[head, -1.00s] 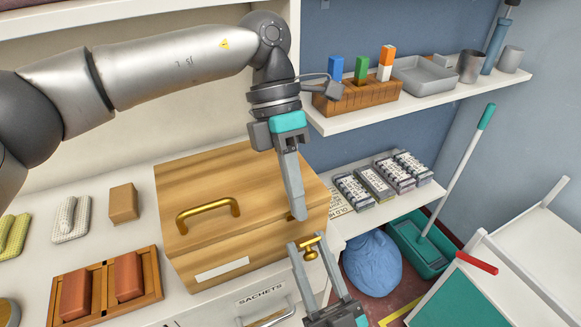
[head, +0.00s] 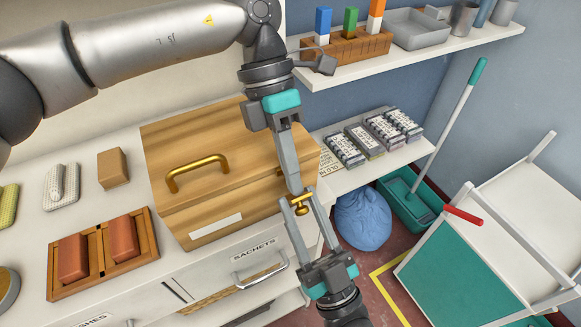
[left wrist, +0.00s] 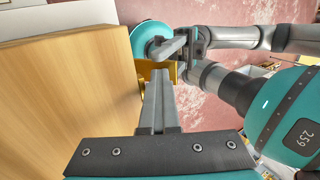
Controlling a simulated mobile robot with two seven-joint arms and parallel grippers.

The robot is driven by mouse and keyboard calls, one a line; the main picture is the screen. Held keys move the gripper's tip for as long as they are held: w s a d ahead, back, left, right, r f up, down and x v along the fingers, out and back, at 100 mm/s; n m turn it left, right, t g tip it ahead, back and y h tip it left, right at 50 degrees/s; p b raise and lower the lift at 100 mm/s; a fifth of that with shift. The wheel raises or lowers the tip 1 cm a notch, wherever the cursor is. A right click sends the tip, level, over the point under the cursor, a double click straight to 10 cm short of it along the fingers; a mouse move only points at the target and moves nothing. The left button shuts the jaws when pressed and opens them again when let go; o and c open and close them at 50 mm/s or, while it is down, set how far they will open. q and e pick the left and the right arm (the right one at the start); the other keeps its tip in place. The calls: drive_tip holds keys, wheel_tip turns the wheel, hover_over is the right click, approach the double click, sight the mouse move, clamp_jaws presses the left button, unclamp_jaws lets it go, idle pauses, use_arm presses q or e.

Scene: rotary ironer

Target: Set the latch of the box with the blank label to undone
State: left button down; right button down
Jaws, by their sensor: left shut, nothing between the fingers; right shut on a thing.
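The wooden box (head: 225,165) with a brass handle (head: 196,172) and a blank white label (head: 215,226) stands on the counter. Its brass latch (head: 301,206) is at the box's right front corner. My right gripper (head: 301,199) reaches up from below and is shut on the latch. My left gripper (head: 295,191) points down, shut and empty, with its tips just above the latch; I cannot tell whether they touch it. In the left wrist view, the left fingers (left wrist: 158,98) are beside the box's wooden side (left wrist: 75,95), close to the brass latch (left wrist: 172,73), partly hidden by the grippers.
A tray with red blocks (head: 148,252) lies in front of the box at left. A drawer marked SACHETS (head: 253,250) is below.

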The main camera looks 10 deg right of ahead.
use_arm(q)
drive_tip(key=shift+s+d+f, duration=0.1)
drive_tip(key=shift+s+f, duration=0.15)
drive_tip(key=shift+s, duration=0.15)
use_arm(e)
drive_tip(key=c, duration=0.9)
unclamp_jaws()
drive_tip(key=shift+r, duration=0.1)
use_arm(q)
drive_tip(key=shift+w, duration=0.1)
use_arm(e)
drive_tip(key=shift+o, duration=1)
use_arm(q)
drive_tip(key=shift+r, duration=0.1)
